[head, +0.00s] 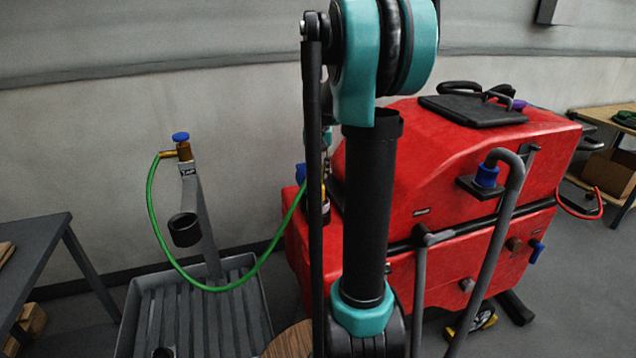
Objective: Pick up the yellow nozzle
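A small yellow part (324,190), perhaps the yellow nozzle, shows in a narrow gap beside my arm, at the left end of the red scrubber machine (455,200). A green hose (170,258) runs from the brass-coloured tap with a blue knob (182,146), sags over the grey slatted tray, and rises toward that yellow part. My gripper (326,168) is mostly hidden behind my own arm links, close to the yellow part. I cannot tell whether its fingers are open, or whether they touch anything.
The grey slatted tray (137,318) and the tap post (199,215) with a black cup-like holder (184,230) stand left of my arm. A dark table (38,240) is at far left. A wooden shelf (600,112) stands at right. Grey pipes rise in front of the machine.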

